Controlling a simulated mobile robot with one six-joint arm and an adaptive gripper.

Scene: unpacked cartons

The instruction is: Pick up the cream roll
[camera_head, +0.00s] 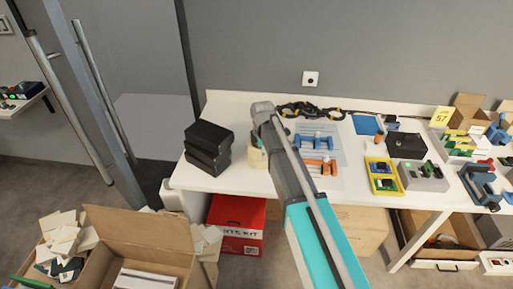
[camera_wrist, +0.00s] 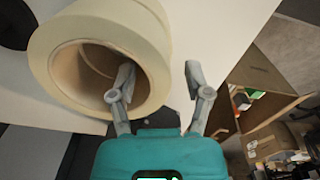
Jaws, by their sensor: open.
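The cream roll (camera_wrist: 155,75) fills the upper left of the wrist view, a wide ring with a brown inner core and a dark opening. My gripper (camera_wrist: 159,76) is open. Its left finger overlaps the roll's opening and its right finger is outside the roll's right edge, so the right wall shows between them. I cannot tell whether either finger touches it. In the head view the roll (camera_head: 256,157) stands on the white table, partly hidden by my arm; the fingers are hidden there.
Stacked black boxes (camera_head: 208,147) stand left of the roll. Blue and orange parts (camera_head: 315,143) lie on a mat to its right, and a dark cable coil (camera_head: 310,110) lies behind. Open cartons (camera_head: 135,245) and a red box (camera_head: 237,222) are below.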

